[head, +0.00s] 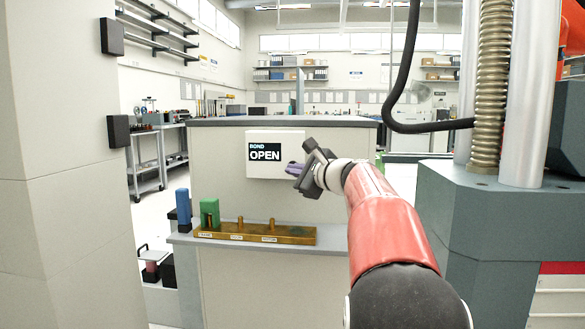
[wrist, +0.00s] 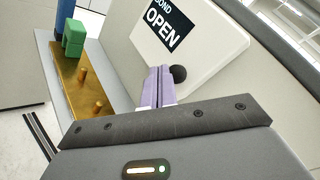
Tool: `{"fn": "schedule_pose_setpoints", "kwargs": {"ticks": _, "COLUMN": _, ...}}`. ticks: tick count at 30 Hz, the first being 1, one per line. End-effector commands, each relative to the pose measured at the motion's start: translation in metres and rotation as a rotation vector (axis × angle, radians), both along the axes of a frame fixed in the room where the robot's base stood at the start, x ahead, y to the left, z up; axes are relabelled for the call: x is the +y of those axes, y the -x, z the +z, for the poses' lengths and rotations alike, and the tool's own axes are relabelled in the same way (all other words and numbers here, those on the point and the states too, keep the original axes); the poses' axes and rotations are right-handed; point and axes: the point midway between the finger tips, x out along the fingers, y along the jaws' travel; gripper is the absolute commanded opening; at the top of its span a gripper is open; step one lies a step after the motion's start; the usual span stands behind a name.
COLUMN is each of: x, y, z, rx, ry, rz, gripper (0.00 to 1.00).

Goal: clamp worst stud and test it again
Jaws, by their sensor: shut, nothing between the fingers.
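My gripper (head: 292,170) has purple fingers and is shut and empty in front of a white panel (head: 283,140) whose sign reads "BOND OPEN". In the wrist view the fingertips (wrist: 157,84) are beside a round black knob (wrist: 178,74) on that panel; I cannot tell whether they touch it. A brass rack (head: 285,238) on a low ledge carries a green block (head: 209,212) at its left end and two bare brass pegs (head: 240,225). A blue block (head: 183,206) stands just left of the rack. I cannot make out a stud.
A grey machine base (head: 470,220) with a threaded screw (head: 490,95) and bright columns stands at the right. A pale wall or pillar (head: 60,160) fills the left. A dark cable (head: 400,75) hangs near the machine. Carts and benches are farther back.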

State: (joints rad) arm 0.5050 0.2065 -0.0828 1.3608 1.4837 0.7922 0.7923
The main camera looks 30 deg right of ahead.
Motion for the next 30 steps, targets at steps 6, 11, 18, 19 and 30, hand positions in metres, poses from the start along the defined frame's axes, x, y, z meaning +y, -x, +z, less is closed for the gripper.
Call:
{"fn": "schedule_pose_setpoints", "kwargs": {"ticks": 6, "x": 0.0, "y": 0.0, "z": 0.0, "rx": 0.0, "ry": 0.0, "rz": 0.0, "gripper": 0.0}}
{"fn": "schedule_pose_setpoints", "kwargs": {"ticks": 11, "x": 0.0, "y": 0.0, "z": 0.0, "rx": 0.0, "ry": 0.0, "rz": 0.0, "gripper": 0.0}}
{"fn": "schedule_pose_setpoints", "kwargs": {"ticks": 18, "x": 0.0, "y": 0.0, "z": 0.0, "rx": 0.0, "ry": 0.0, "rz": 0.0, "gripper": 0.0}}
{"fn": "schedule_pose_setpoints", "kwargs": {"ticks": 19, "x": 0.0, "y": 0.0, "z": 0.0, "rx": 0.0, "ry": 0.0, "rz": 0.0, "gripper": 0.0}}
{"fn": "schedule_pose_setpoints", "kwargs": {"ticks": 30, "x": -0.0048, "y": -0.0071, "z": 0.0006, "rx": 0.0, "ry": 0.0, "rz": 0.0, "gripper": 0.0}}
